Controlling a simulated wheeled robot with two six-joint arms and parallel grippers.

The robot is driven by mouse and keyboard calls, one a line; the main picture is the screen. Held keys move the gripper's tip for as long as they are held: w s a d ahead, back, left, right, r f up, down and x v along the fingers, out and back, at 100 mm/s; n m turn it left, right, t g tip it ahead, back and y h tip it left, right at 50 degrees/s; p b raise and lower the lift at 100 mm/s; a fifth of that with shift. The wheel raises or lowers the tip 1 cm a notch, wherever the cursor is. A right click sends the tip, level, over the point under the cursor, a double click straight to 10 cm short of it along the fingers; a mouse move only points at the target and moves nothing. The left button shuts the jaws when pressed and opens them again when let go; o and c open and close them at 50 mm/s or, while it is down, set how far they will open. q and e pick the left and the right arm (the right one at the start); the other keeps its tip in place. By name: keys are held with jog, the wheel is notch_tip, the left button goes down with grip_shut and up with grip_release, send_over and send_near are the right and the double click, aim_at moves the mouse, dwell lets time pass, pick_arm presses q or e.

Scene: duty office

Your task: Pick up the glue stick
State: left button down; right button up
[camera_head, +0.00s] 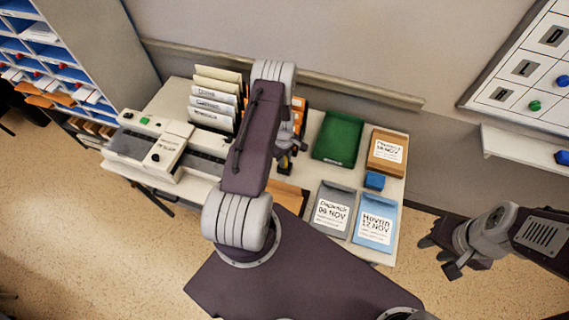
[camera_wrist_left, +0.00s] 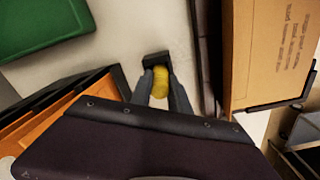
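A rounded yellow thing (camera_wrist_left: 160,82), likely the glue stick, is between the fingers of my left gripper (camera_wrist_left: 160,90) in the left wrist view. The fingers sit close on both sides of it; I cannot tell whether they grip it. A small black block (camera_wrist_left: 156,59) lies just beyond it. In the head view my left arm covers much of the table, and my left gripper (camera_head: 287,158) is low behind it, with a bit of yellow beside it. My right gripper (camera_head: 444,257) is open and empty, off the table's right side.
Upright files (camera_head: 215,100) and a grey machine (camera_head: 165,150) stand left.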

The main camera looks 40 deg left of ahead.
pick_arm(q)
jog(key=shift+w, duration=0.15)
jog(key=shift+r, duration=0.2)
notch_tip(320, 180, up, 4)
jog(key=shift+d+f+b, duration=0.1)
jog(key=shift+f+b, duration=0.05)
jog(key=shift+b, duration=0.55)
jog(key=s+d+r+b, duration=0.1)
jog(key=s+d+r, duration=0.4)
jog(key=d, duration=0.5)
jog(key=shift+s+r+b, duration=0.3)
jog(key=shift+r+b, duration=0.05)
jog(key=shift+r, duration=0.55)
jog(key=shift+d, duration=0.1)
